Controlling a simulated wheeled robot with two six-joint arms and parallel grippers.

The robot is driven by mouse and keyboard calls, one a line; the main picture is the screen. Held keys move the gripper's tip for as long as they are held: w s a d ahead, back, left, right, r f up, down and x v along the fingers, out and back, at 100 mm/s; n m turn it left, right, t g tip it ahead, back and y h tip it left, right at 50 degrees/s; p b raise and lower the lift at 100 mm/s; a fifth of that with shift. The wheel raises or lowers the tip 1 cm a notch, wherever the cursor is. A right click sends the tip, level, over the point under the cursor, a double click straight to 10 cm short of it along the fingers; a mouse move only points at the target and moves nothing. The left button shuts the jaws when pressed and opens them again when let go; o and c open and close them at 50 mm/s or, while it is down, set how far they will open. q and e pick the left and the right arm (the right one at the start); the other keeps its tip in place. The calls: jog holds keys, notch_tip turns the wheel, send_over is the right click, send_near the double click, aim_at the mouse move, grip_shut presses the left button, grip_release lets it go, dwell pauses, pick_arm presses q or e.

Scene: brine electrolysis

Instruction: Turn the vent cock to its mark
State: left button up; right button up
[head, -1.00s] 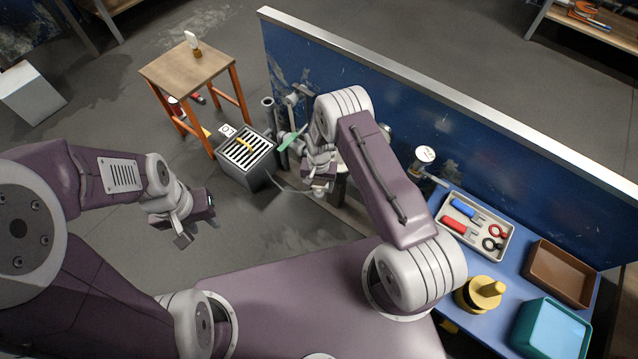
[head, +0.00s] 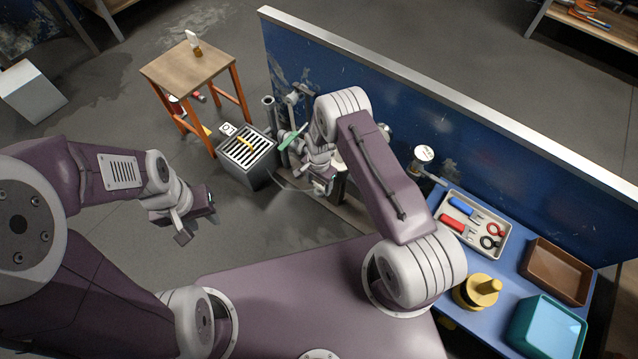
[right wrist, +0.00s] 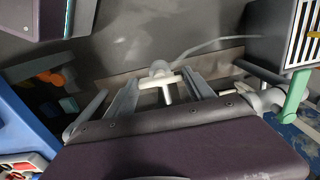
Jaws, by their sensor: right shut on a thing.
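My right gripper (right wrist: 160,88) is shut on a pale crossbar handle (right wrist: 158,79) with a short stem, seen between the two fingers in the right wrist view. This looks like the vent cock's handle; I cannot make out its mark. In the head view my right gripper (head: 322,184) is low beside the blue panel, and its wrist hides the handle. A green lever (head: 291,137) stands just left of that wrist and also shows at the right of the right wrist view (right wrist: 296,94). My left gripper (head: 195,225) is open and empty above the floor.
Grey pipes (head: 268,110) stand along the blue panel (head: 450,135). A slatted grey box (head: 247,172) is left of the right gripper. A wooden stool (head: 188,70) stands behind it. A blue table (head: 488,265) at right holds a tool tray (head: 440,220) and bins. Floor at centre left is clear.

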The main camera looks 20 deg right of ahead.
aim_at(319, 185)
dwell(0.3)
jog(key=o, duration=1.4)
jog(key=shift+r, duration=0.1)
notch_tip(319, 185, up, 9)
jog(key=p, duration=0.4)
